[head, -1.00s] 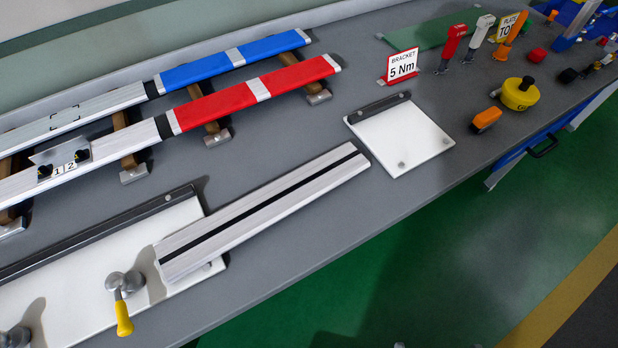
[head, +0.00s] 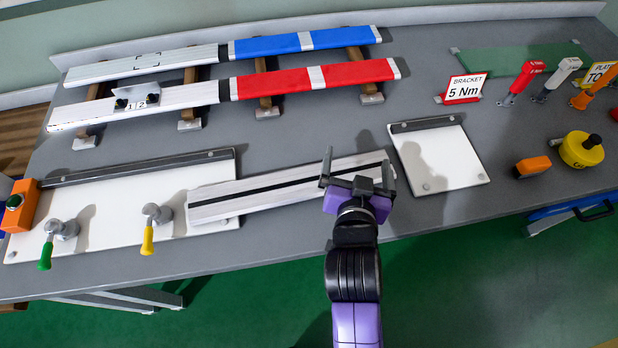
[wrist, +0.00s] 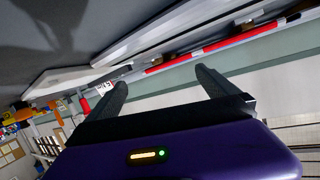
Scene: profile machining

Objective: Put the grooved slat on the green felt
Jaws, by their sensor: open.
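The grooved slat (head: 262,194) is a long silver bar with a black groove along its length. Its left end lies over the large white plate (head: 110,226) and its right end reaches close to the small white plate (head: 455,170). The green felt (head: 522,60) lies flat at the back right, partly hidden by signs and tools. My gripper (head: 357,168) is open and empty, in front of the slat's right part in the head view; I cannot tell its exact height. Its two fingers (wrist: 160,88) show apart in the wrist view with nothing between them.
Bars with blue (head: 290,44) and red (head: 300,80) sections lie on wooden supports behind. Yellow-handled (head: 147,240) and green-handled (head: 45,256) clamps stand on the large plate. A 5 Nm sign (head: 464,88), orange block (head: 532,167) and yellow round tool (head: 581,150) are at right.

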